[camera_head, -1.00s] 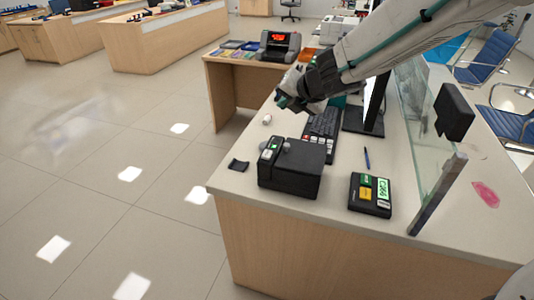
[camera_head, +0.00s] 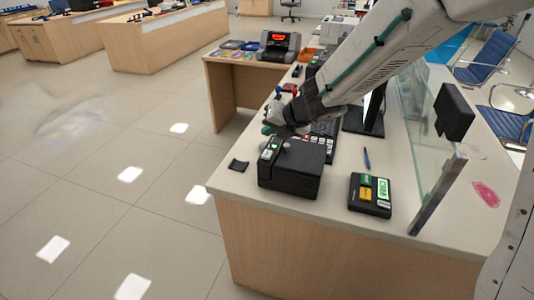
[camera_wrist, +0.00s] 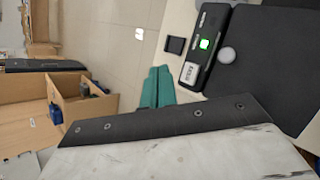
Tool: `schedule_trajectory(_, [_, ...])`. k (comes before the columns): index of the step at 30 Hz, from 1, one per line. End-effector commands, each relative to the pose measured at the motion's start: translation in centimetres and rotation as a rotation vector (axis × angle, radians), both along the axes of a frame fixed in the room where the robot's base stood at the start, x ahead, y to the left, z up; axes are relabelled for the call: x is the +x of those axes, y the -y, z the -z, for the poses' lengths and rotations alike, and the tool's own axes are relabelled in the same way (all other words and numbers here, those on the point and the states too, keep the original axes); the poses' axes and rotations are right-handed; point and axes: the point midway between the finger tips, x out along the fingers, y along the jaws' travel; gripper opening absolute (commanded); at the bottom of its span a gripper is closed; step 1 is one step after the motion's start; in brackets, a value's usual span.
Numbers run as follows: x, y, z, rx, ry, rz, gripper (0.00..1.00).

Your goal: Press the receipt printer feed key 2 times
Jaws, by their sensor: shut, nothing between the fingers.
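The receipt printer (camera_head: 292,175) is a black box on the near end of the counter. Its left-hand strip carries a glowing green key (camera_wrist: 204,44) and a larger pale key (camera_wrist: 190,73) with small lettering I cannot read for certain; either may be the feed key. A round grey knob (camera_wrist: 226,55) sits beside the strip. My gripper (camera_head: 268,128) is just behind and above the printer's far left corner, apart from the keys. Its teal fingers (camera_wrist: 157,87) are together and empty in the wrist view, to the left of the pale key.
A small black tray (camera_head: 238,165) lies left of the printer. The keyboard (camera_head: 325,128) is behind the printer, partly hidden by my arm.

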Motion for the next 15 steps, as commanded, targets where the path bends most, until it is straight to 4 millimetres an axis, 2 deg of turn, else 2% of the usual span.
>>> schedule_trajectory(1, [0.0, 0.0, 1.0, -0.001, -0.005, 0.001, 0.00])
schedule_trajectory(6, [-0.1, 0.0, 3.1, 0.000, -0.004, 0.000, 0.00])
schedule_trajectory(15, [0.0, 0.0, 4.7, -0.001, 0.002, 0.002, 0.00])
